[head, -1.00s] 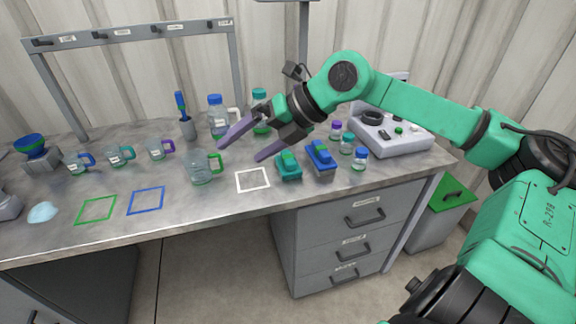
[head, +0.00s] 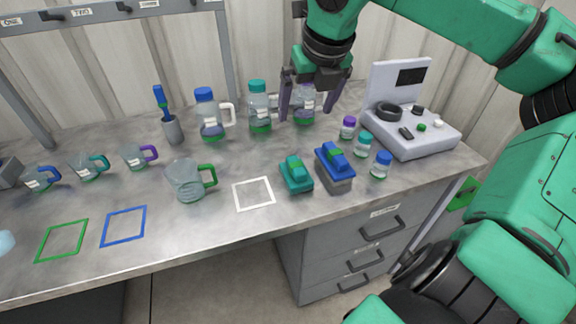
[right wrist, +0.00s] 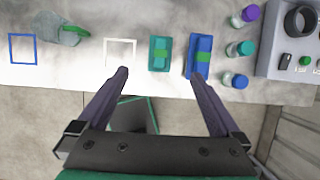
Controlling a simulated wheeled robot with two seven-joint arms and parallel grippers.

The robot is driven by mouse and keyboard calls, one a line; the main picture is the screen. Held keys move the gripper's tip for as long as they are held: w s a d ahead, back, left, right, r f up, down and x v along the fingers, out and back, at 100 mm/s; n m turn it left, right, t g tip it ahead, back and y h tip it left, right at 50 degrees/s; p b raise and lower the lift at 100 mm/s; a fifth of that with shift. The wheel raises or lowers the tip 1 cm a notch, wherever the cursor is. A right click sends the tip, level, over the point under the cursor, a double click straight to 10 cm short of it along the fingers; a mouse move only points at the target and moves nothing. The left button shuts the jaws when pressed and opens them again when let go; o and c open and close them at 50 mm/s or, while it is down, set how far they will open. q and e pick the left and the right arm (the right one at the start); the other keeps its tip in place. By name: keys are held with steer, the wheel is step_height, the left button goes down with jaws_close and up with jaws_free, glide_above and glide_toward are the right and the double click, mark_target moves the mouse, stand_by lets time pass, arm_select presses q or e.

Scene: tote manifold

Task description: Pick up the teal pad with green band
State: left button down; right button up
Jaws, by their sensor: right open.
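The teal pad with the green band (head: 296,175) stands on the grey bench, just right of the white square outline. In the right wrist view the same teal pad (right wrist: 160,54) lies beyond and between my fingertips, not touched. In the right wrist view my right gripper (right wrist: 159,75) is open and empty. A blue pad with a green band (head: 335,158) stands close to the right of the teal one. My left gripper is not in view.
A glass mug with a green handle (head: 185,180) stands left of the white outline (head: 254,208). Small capped jars (head: 381,166) stand right of the blue pad, near a grey control box (head: 425,145). The bench's front edge is close to the pads.

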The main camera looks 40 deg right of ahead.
steer(key=b, duration=0.6)
glide_toward(296, 165)
steer(key=p+x, duration=0.2)
steer(key=x, duration=0.9)
steer(key=shift+s+d, duration=0.1)
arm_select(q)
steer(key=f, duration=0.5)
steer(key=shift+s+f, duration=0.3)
arm_select(e)
steer(key=shift+r, duration=0.1)
steer(key=c, duration=1.2)
steer(key=shift+r, duration=0.1)
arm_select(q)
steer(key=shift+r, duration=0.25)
arm_select(e)
step_height(296, 165, up, 18)
steer(key=shift+f, duration=0.1)
